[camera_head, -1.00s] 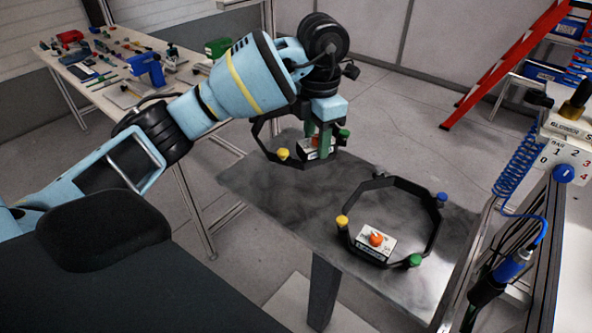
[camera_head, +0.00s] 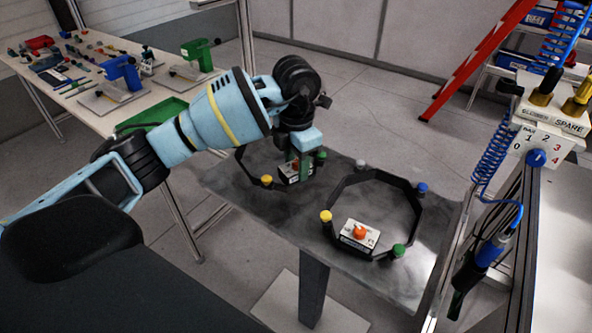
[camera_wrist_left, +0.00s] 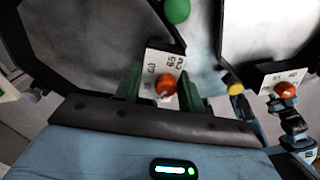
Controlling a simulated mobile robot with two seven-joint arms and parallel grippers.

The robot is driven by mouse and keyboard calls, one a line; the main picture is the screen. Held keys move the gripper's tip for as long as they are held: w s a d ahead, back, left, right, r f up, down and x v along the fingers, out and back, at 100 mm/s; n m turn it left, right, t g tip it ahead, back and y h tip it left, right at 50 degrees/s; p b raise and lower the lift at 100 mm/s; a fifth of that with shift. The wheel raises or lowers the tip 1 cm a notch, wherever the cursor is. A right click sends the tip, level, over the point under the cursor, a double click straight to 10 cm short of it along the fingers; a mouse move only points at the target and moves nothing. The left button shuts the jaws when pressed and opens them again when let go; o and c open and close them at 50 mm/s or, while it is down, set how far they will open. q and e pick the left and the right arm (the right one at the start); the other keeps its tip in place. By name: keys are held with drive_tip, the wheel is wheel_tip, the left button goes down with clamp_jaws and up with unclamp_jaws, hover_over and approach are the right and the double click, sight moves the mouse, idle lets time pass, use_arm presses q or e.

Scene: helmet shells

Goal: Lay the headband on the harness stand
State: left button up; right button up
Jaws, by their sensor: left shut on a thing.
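The headband in my left gripper is a black angular ring with coloured knobs and a white dial block (camera_head: 296,173) with an orange knob. My left gripper (camera_head: 300,167) is shut on this block; its green fingers (camera_wrist_left: 160,90) flank it in the left wrist view. The ring hangs low over the left part of the dark metal stand top (camera_head: 345,285); whether it touches is unclear. My arm hides part of it. A second, similar ring (camera_head: 420,215) lies flat on the right part of the stand, its dial block (camera_head: 360,236) facing front.
A workbench (camera_head: 25,68) with tools and a green tray (camera_head: 155,114) stands at the back left. A post with a valve panel (camera_head: 535,140) and blue coiled hose (camera_head: 480,160) rises at right. A red ladder (camera_head: 480,65) stands behind. Bare stand top lies around the second ring.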

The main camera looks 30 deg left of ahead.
use_arm(q)
drive_tip(key=shift+f, duration=1.3)
drive_tip(key=o, duration=1)
drive_tip(key=shift+f, duration=0.15)
wheel_tip(320, 180, up, 12)
drive_tip(key=shift+r, duration=0.15)
